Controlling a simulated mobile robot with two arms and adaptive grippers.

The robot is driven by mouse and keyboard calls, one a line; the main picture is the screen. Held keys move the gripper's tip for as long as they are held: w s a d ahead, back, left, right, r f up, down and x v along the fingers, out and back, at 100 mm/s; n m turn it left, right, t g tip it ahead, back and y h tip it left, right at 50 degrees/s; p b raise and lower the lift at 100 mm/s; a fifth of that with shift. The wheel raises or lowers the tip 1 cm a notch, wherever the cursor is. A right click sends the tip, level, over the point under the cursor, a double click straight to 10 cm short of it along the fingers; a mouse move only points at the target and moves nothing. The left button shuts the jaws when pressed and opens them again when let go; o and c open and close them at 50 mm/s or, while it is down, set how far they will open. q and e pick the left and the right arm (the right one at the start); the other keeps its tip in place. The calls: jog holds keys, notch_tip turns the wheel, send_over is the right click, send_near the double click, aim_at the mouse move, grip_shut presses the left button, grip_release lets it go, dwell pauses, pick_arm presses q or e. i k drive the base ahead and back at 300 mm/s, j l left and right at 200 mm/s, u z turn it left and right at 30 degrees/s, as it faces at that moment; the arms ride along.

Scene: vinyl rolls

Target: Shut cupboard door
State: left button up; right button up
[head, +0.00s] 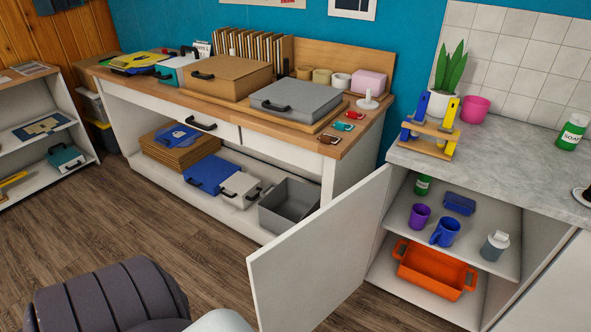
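The cupboard door (318,255) is a plain white panel. It stands wide open, swung out from the left side of the white cupboard (505,305) under the grey counter. Inside, the upper shelf holds a purple cup (419,216), a blue mug (445,232), a blue box (459,203), a green bottle (423,185) and a grey-and-white bottle (494,245). An orange bin (433,272) sits on the bottom of the cupboard. Neither of my grippers shows in the head view, so their state is hidden.
The grey counter (500,160) carries a wooden rack (430,130), a plant (447,85) and a soap bottle (571,132). A wooden-topped workbench (345,140) stands left of the door. A dark ribbed object (100,300) is in the foreground. Floor (190,230) between is clear.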

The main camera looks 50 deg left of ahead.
aim_at(299, 278)
jog(key=k+j+z, duration=0.1)
jog(key=j, duration=0.25)
jog(key=k+j, duration=0.1)
jog(key=j, duration=0.3)
jog(key=k+j+z, duration=0.15)
jog(key=j, duration=0.2)
jog(key=k+j+z, duration=0.1)
jog(key=j, duration=0.25)
jog(key=k+j+z, duration=0.1)
jog(key=j, duration=0.2)
jog(key=k+j, duration=0.1)
jog(key=j, duration=0.35)
jog(key=k+j+z, duration=0.1)
jog(key=j, duration=0.35)
jog(key=k+j, duration=0.1)
jog(key=j, duration=0.35)
jog(key=k, duration=0.2)
jog(key=i+j+u, duration=0.15)
jog(key=u, duration=0.15)
